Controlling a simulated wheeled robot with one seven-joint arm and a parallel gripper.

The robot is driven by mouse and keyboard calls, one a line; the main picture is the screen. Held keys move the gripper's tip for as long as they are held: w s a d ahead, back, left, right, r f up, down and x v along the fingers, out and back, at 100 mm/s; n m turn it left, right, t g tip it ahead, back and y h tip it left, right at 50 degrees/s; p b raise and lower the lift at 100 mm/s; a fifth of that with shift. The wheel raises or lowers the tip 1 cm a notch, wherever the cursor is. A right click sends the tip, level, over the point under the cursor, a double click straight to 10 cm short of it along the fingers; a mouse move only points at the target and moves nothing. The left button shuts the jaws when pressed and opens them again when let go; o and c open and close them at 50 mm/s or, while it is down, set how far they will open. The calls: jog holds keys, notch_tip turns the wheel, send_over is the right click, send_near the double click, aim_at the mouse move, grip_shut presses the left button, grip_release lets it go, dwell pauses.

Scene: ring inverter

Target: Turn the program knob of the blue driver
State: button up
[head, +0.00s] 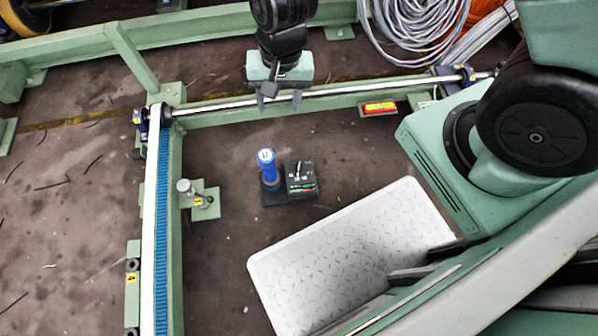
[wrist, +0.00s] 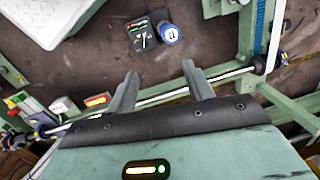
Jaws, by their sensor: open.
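The blue driver (head: 268,170) is a blue cylinder with a white, marked round top. It stands upright on a dark base on the floor, and it also shows in the wrist view (wrist: 168,34) near the top centre. Its top face appears to be the program knob (head: 266,156). A black box (head: 300,178) with a small lever and red and green marks sits right beside it. My gripper (head: 281,101) is open and empty, with fingers pointing down. It is beyond the driver in the head view and apart from it. The wrist view shows both fingers (wrist: 160,72) spread.
A green frame with a metal rail (head: 220,101) runs behind the driver, and a blue toothed strip (head: 162,215) runs along the left. A small post on a green plate (head: 206,212) stands left of the driver. A white patterned plate (head: 350,258) lies in front.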

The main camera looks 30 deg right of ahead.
aim_at(299, 166)
jog(key=d+f+m+b, duration=0.1)
jog(key=f+b, duration=0.5)
jog(key=f, duration=0.7)
jog(key=w+d+f+m+h+b, duration=0.1)
jog(key=d+f+m+b, duration=0.1)
jog(key=f+b, duration=0.5)
jog(key=d+f+m+b, duration=0.1)
jog(key=f+b, duration=0.6)
jog(key=f, duration=1.3)
jog(key=shift+w+d, duration=0.3)
jog(key=shift+d, duration=0.35)
jog(key=c, duration=1)
